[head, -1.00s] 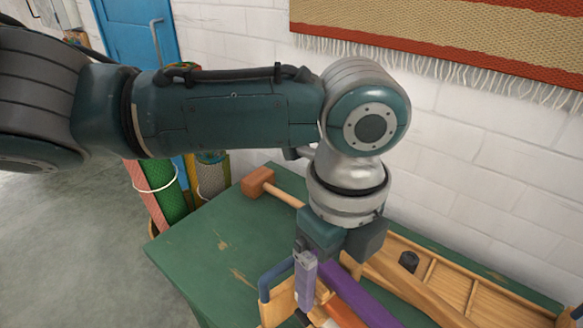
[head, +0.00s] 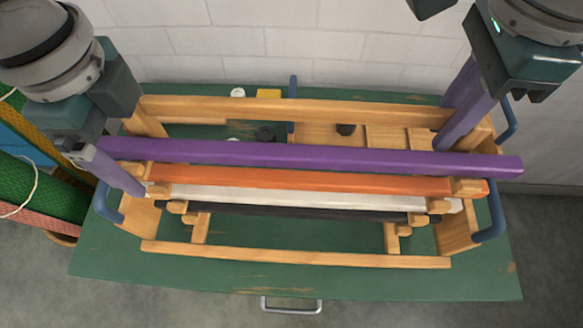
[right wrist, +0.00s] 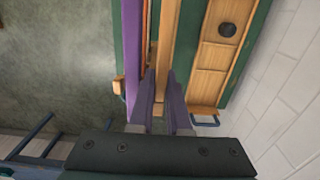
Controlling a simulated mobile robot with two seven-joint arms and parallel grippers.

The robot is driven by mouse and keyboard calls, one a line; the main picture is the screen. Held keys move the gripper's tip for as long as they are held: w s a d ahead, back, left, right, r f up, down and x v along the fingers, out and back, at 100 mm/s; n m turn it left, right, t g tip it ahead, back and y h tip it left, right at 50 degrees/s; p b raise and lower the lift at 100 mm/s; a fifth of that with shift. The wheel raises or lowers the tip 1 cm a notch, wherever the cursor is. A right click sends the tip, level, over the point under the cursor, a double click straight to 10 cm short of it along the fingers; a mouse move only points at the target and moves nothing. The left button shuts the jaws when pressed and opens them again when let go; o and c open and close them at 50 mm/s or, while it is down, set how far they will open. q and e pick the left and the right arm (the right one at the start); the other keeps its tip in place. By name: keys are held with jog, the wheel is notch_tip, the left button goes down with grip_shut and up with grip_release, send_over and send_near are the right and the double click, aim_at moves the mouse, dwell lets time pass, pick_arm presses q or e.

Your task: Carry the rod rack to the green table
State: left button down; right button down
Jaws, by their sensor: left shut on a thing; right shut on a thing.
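The rod rack (head: 300,257) is a light wooden frame with blue handles at its ends. It carries a purple rod (head: 310,156), an orange rod (head: 310,179), a white rod (head: 300,197) and a dark rod (head: 300,211). The rack is over the green table (head: 290,284); I cannot tell whether it touches the top. My left gripper (head: 118,172) is shut at the rack's left end, its grip partly hidden. My right gripper (head: 464,122) is shut at the right end; in the right wrist view its fingers (right wrist: 162,105) straddle a wooden bar.
A wooden compartment tray (head: 385,138) lies on the table behind the rack, with a dark round piece (head: 345,129) in it. A yellow block (head: 268,93) and a black round thing (head: 265,133) are nearby. A white brick wall (head: 300,45) stands behind. Colourful rolls (head: 40,190) stand at the left.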

aim_at(155, 167)
pick_arm(q)
jog(key=shift+a, duration=0.1)
pick_arm(e)
jog(key=shift+f, duration=0.1)
